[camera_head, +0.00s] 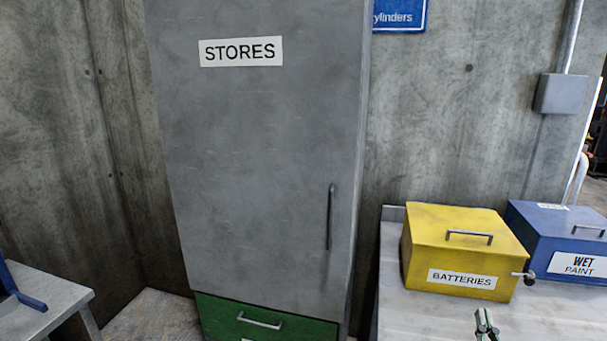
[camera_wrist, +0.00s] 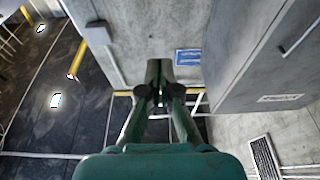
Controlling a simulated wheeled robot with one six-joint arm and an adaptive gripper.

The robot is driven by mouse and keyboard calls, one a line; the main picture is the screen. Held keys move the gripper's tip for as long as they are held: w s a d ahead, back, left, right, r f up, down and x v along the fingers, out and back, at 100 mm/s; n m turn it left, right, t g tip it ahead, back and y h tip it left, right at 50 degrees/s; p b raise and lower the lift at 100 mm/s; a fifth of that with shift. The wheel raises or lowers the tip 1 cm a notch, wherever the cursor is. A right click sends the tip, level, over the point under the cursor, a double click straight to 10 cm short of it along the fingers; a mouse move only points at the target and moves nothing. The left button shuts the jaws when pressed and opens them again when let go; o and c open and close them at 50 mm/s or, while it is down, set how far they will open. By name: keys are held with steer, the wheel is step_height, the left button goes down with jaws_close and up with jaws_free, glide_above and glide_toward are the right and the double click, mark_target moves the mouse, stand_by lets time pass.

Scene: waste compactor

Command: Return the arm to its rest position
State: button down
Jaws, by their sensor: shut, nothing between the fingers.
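My gripper (camera_head: 486,322) shows at the bottom right edge of the head view, in front of the yellow batteries box and above the bench. In the wrist view its green fingers (camera_wrist: 159,72) are together, with nothing between them. It looks apart from everything around it. Most of my arm is out of the head view.
A tall grey STORES cabinet (camera_head: 265,150) with a shut door stands over a green drawer (camera_head: 265,322). The yellow BATTERIES box (camera_head: 463,255) and blue WET PAINT box (camera_head: 560,238) stand on the bench (camera_head: 425,310). Another bench (camera_head: 45,293) is at left.

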steer(key=s+a+f+g+y, duration=0.1)
steer(key=s+a+f, duration=0.5)
steer(key=s+f, duration=0.3)
steer(key=s+a+f+g+y, duration=0.1)
steer(key=s+a+f+g, duration=0.1)
steer(key=s+a+f, duration=0.6)
steer(key=s+a+r+n+g+y, duration=0.1)
steer(key=s+a+y, duration=0.1)
steer(key=s, duration=1.1)
steer(key=s+a+r+n+g+y, duration=0.1)
steer(key=s+a+n, duration=0.1)
steer(key=s, duration=1.2)
steer(key=shift+a+r+g+y, duration=0.3)
steer(key=shift+a+y, duration=0.1)
steer(key=shift+a, duration=0.35)
